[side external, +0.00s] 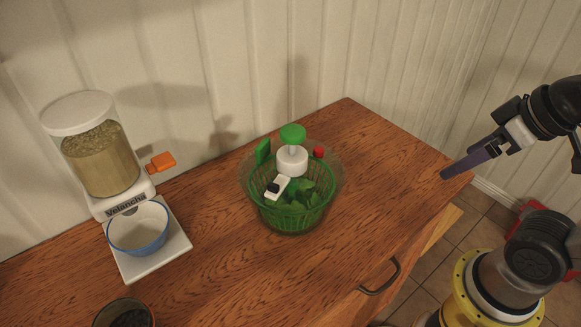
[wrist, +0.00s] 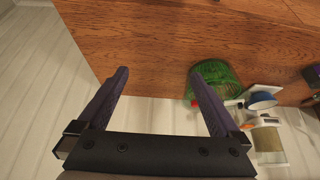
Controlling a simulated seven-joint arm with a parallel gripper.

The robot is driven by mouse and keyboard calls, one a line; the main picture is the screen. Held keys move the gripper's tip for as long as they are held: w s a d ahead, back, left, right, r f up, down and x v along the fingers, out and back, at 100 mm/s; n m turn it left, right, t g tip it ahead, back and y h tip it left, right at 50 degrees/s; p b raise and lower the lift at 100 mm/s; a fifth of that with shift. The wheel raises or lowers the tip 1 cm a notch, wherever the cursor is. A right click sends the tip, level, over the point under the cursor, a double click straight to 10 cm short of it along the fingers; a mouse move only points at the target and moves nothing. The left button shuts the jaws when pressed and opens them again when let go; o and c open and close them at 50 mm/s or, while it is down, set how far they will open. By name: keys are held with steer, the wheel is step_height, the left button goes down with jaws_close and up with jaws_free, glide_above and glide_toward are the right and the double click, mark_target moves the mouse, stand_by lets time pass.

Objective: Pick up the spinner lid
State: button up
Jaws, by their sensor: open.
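The salad spinner stands on the wooden counter, a clear bowl with a green basket (side external: 300,217) and green leaves inside. At its top are a green knob (side external: 292,134) on a white hub (side external: 292,161), a green tab (side external: 263,151) and a red knob (side external: 318,152). These look like parts of the clear spinner lid, whose edge is hard to make out. The spinner also shows in the wrist view (wrist: 215,76), right of my fingers. My gripper (side external: 447,173) is open and empty over the counter's right end, well apart from the spinner. Both fingers show in the wrist view (wrist: 159,73).
A grain dispenser (side external: 100,160) with an orange lever (side external: 162,162) stands at the left, with a blue-rimmed bowl (side external: 138,230) under it. A dark bowl (side external: 124,314) is at the front left. The wall is close behind. The counter between spinner and gripper is clear.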

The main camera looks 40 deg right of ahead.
steer(key=w+a+r+n+g+y, duration=0.1)
steer(key=w+a+r+n+y, duration=0.1)
steer(key=w+a+r+n, duration=0.35)
steer(key=w+a+r+n+g+y, duration=0.1)
steer(key=w+a+r+n+y, duration=0.15)
steer(key=w+r+n, duration=0.55)
steer(key=g, duration=0.2)
glide_above(294, 153)
steer(key=s+d, duration=0.1)
steer(key=d, duration=0.1)
steer(key=shift+n, duration=0.25)
step_height(294, 153, down, 12)
steer(key=shift+d+f, duration=0.15)
steer(key=shift+f, duration=0.1)
steer(key=shift+x, duration=2.95)
steer(key=shift+w, duration=0.1)
